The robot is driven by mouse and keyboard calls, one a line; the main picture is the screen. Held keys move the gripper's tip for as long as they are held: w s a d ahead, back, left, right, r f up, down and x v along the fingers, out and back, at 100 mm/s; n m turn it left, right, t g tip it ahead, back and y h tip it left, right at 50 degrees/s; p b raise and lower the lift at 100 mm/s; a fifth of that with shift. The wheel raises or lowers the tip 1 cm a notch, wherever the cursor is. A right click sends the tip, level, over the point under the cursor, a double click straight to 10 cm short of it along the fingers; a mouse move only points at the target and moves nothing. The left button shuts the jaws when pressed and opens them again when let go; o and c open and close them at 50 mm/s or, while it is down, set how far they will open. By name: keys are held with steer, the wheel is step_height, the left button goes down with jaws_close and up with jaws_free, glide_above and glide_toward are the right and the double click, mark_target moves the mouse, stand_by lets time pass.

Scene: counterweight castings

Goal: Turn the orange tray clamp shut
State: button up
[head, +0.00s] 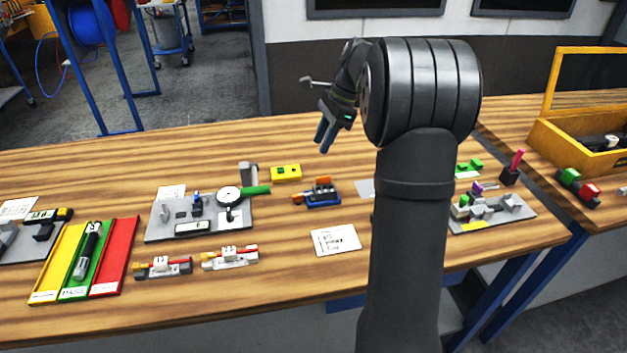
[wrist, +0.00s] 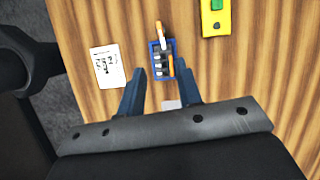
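A small blue tray (head: 323,200) with dark parts in it sits on the wooden bench, near its middle. An orange bar (head: 323,181) runs along its far side, and an orange handle (head: 301,198) sticks out at its left end. In the wrist view the blue tray (wrist: 154,70) lies just beyond the fingertips, with the orange bar (wrist: 171,66) on its right and the orange-and-white handle (wrist: 160,30) at its top end. My gripper (head: 324,140) is open and empty, above the bench behind the tray; its fingers (wrist: 159,84) are spread apart. I cannot tell the clamp's exact angle.
A yellow box (head: 286,173) lies behind and left of the tray. A printed card (head: 335,240) lies in front. A grey fixture plate with a dial gauge (head: 228,197) stands to the left. My arm hides part of the bench right of the tray.

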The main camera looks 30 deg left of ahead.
mark_target(298, 195)
steer(key=x, duration=1.7)
steer(key=shift+s, duration=0.15)
steer(key=shift+c, duration=0.4)
jaws_close()
